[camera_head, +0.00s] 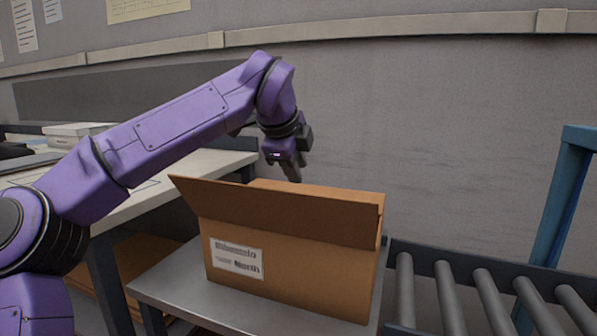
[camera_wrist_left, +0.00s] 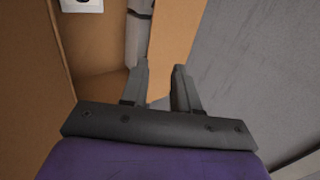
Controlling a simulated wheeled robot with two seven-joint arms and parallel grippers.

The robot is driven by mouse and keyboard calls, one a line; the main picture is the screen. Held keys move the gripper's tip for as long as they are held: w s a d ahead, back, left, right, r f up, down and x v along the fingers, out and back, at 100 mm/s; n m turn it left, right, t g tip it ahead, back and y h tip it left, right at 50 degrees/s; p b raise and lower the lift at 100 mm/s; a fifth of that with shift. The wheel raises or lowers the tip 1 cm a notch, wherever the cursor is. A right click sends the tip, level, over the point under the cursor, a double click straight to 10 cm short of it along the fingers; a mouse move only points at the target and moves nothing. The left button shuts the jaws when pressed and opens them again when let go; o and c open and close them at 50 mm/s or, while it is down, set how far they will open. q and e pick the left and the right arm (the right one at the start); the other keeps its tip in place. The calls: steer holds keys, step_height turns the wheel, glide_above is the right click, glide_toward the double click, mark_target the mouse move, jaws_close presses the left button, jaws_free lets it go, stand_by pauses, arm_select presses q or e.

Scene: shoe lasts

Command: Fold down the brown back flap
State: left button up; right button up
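A brown cardboard box (camera_head: 310,272) with a white label stands on a grey metal table. Its front flap (camera_head: 280,213) stands up and leans outward, hiding most of the opening. A strip of the brown back flap (camera_head: 325,193) shows behind it; in the left wrist view the back flap (camera_wrist_left: 178,40) is a lighter brown band beyond the fingers. My left gripper (camera_head: 290,170) points down above the back of the box. Its fingers (camera_wrist_left: 160,82) are apart, with nothing clearly held between them. Whether they touch the flap I cannot tell. My right gripper is out of view.
Inside the box, a grey cylindrical thing (camera_wrist_left: 137,38) and a white piece (camera_wrist_left: 82,5) show in part. A roller conveyor (camera_head: 480,290) with a blue post (camera_head: 560,205) is at right. A workbench (camera_head: 150,190) stands at left; a grey wall is behind.

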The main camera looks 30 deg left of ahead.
arm_select(q)
steer(key=p+v, duration=0.1)
steer(key=v, duration=0.7)
